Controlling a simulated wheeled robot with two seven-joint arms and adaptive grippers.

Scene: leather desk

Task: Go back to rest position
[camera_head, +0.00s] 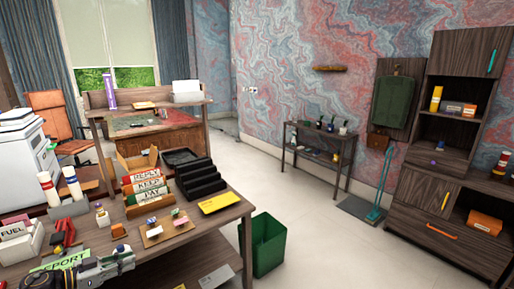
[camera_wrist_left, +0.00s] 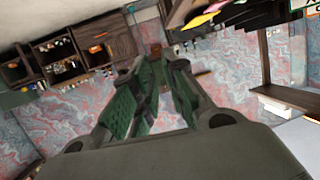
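My left gripper (camera_head: 122,260) is at the bottom left of the head view, above the front edge of the wooden desk (camera_head: 190,246). In the left wrist view, its two fingers (camera_wrist_left: 157,66) stand apart with nothing held between them. The green sheet (camera_head: 60,261) with black letters lies beside the gripper and is partly covered by it. My right gripper does not show in either view.

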